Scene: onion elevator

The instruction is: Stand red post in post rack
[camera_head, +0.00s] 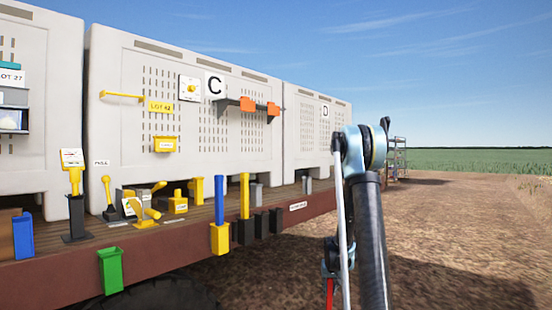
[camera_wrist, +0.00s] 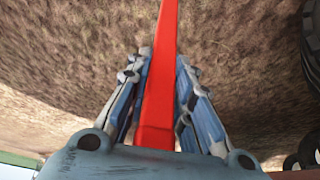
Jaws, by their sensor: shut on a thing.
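My gripper (camera_wrist: 163,62) is shut on the red post (camera_wrist: 160,100), with a blue-grey finger on each side of it. In the wrist view the post runs from the palm away past the fingertips, over brown ground. In the head view only a small red part (camera_head: 329,290) of it shows low beside my arm; the rest is hidden or out of frame. What looks like the post rack is a row of sockets (camera_head: 262,224) on the trailer's edge. A blue post (camera_head: 219,198) stands in a yellow socket and a yellow post (camera_head: 244,195) stands beside it. My gripper is apart from the rack, to its right.
The trailer deck (camera_head: 180,228) carries large pale bins (camera_head: 130,75), several yellow levers and small boxes. A green holder (camera_head: 110,270) hangs on its side at the left. A grey shelf stand (camera_head: 398,158) is far right. Bare ground (camera_head: 450,240) lies right of my arm.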

